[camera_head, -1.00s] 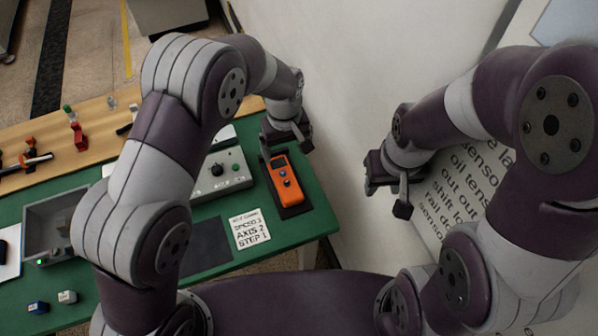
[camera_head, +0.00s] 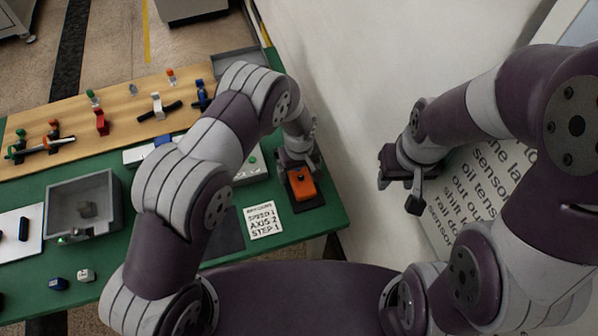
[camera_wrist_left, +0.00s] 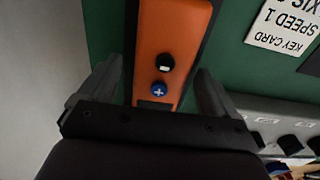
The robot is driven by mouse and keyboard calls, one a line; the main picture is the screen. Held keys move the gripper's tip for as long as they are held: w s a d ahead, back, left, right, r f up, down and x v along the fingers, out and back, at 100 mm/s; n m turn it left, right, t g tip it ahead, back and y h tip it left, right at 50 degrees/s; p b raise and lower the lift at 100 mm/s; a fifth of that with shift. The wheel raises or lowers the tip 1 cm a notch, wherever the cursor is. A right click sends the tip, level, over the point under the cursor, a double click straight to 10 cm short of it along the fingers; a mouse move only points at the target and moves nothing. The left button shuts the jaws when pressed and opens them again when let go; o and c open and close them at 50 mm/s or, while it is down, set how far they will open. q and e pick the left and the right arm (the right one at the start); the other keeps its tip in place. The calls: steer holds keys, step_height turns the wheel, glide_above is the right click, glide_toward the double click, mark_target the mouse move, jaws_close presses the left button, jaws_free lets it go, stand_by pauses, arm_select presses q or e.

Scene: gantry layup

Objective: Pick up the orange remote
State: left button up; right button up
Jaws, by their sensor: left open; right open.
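The orange remote (camera_head: 302,186) lies on a dark pad near the right end of the green table. In the left wrist view the orange remote (camera_wrist_left: 166,45) shows a black button with a white mark, a blue button with a cross and a small dark panel. My left gripper (camera_head: 298,162) is open above the remote and hides part of it. In the left wrist view the left gripper's fingers (camera_wrist_left: 158,85) stand on either side of the remote, with a gap on each side. My right gripper (camera_head: 400,190) is open and empty, away from the table near the white wall.
A white key card (camera_head: 262,220) lies left of the remote. A grey control box (camera_head: 252,165) stands close to my left gripper. A grey bin (camera_head: 68,205) and a wooden board (camera_head: 120,110) with coloured fixtures are further left. A white wall (camera_head: 350,110) rises right of the table.

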arm_select(q)
steer(key=c, duration=1.3)
steer(key=shift+c, duration=0.2)
steer(key=shift+r, duration=0.1)
